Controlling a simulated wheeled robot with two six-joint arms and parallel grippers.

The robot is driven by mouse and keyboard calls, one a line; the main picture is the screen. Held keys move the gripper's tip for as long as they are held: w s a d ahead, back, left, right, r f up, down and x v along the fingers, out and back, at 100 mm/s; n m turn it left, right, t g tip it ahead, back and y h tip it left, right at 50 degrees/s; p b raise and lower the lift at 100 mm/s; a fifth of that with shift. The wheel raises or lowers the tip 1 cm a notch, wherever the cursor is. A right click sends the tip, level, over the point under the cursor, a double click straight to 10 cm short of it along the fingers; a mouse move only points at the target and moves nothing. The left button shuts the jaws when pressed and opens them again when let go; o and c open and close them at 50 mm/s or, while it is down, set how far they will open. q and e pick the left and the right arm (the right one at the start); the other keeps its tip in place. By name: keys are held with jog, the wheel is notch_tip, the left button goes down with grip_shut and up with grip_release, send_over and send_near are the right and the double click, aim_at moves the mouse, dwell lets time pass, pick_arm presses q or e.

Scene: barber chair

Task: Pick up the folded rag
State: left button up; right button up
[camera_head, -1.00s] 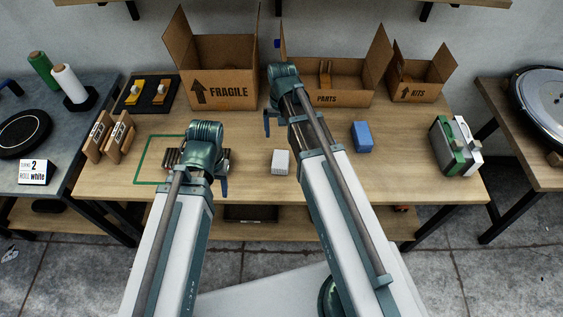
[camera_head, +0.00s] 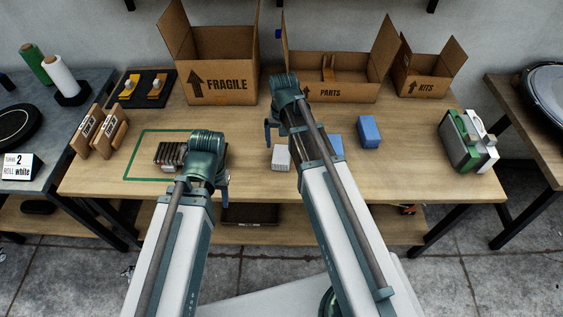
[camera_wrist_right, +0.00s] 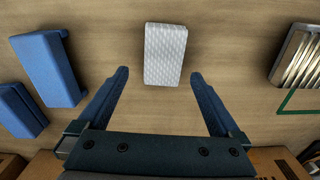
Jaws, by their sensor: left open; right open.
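The folded rag (camera_head: 281,158) is a small white bundle lying flat on the wooden table, left of my right forearm. In the right wrist view the rag (camera_wrist_right: 165,54) shows a quilted texture. My right gripper (camera_wrist_right: 160,74) is open, with the rag beyond and between its spread fingertips and nothing held. In the head view the right gripper (camera_head: 271,132) is largely hidden by its own arm, just behind the rag. My left gripper (camera_head: 217,170) is left of the rag, over the table's front part; its fingers are mostly hidden.
Two blue blocks (camera_head: 369,132) (camera_head: 336,146) lie right of the rag. A ribbed metal item (camera_head: 170,154) sits in a green outline at left. Open cardboard boxes (camera_head: 222,89) line the back. A green-and-grey case (camera_head: 463,145) stands at right.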

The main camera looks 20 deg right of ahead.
aim_at(281, 154)
jog(key=f+b, duration=0.3)
jog(key=s+f+b, duration=0.1)
jog(key=f+b, duration=0.1)
jog(key=shift+a+f, duration=0.15)
jog(key=shift+a, duration=0.2)
jog(key=c, duration=1.3)
notch_tip(281, 154, up, 10)
jog(key=p, duration=1)
